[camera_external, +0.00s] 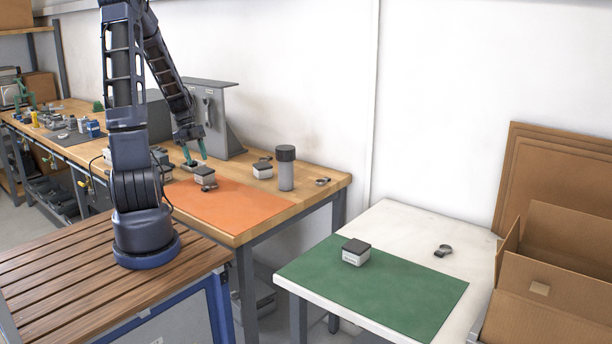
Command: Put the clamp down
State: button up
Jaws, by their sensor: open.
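My gripper (194,153), with teal fingers, is open and points down over the wooden workbench (310,200), near the back edge of the orange mat (236,207). A small dark piece sits just below the fingertips; I cannot tell what it is or whether they touch it. A small ring-shaped metal clamp (322,181) lies near the bench's right end. A similar clamp (443,250) lies on the white table (395,225), right of the green mat (410,291). No clamp is visible between the fingers.
A dark-lidded box (205,178) stands on the orange mat close to my gripper. A grey cylinder (286,168) and another box (262,170) stand to its right. A grey metal stand (222,115) rises behind. The orange mat's front is clear. Cardboard boxes (555,260) stand far right.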

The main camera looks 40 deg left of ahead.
jog(key=s+d+r+n+y, duration=0.35)
jog(key=d+r+n, duration=0.55)
jog(key=d+r, duration=0.45)
jog(key=s+d+r+n+t, duration=0.4)
jog(key=s+d+r+n, duration=0.4)
jog(key=s+r, duration=0.1)
jog(key=shift+n+t+y, duration=0.3)
jog(key=shift+n+y, duration=0.1)
jog(key=shift+y, duration=0.05)
jog(key=shift+s+d+r+n, duration=0.2)
jog(key=shift+s+n, duration=0.1)
jog(key=c, duration=0.5)
